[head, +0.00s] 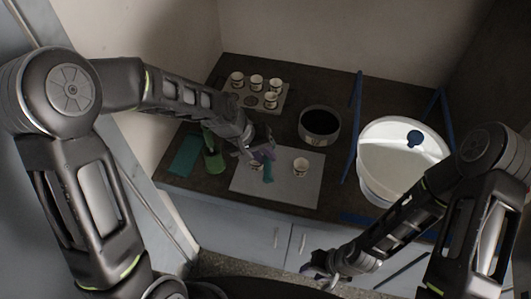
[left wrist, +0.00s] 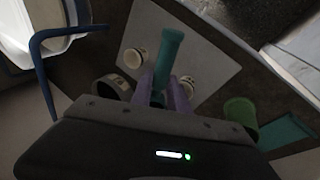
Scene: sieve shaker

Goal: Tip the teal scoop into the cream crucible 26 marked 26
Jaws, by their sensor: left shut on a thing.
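My left gripper (head: 262,153) is shut on the teal scoop (head: 268,172), above the pale mat (head: 285,190). The left wrist view shows the scoop (left wrist: 169,52) between the purple fingers (left wrist: 162,92). Two cream crucibles stand on the mat. The left crucible (head: 255,165) is close beside the scoop and partly hidden by the gripper; it also shows in the left wrist view (left wrist: 188,86). The right crucible (head: 301,166) stands apart, also in the left wrist view (left wrist: 134,58). Their numbers are too small to read. My right gripper (head: 325,268) is low at the front, away from the objects.
A tray (head: 240,108) with several crucibles stands at the back left. A dark round pot (head: 319,122) is behind the mat. A white tub (head: 385,150) between blue bars (head: 355,120) is at right. A green cup (head: 212,160) and teal mat (head: 186,156) are at left.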

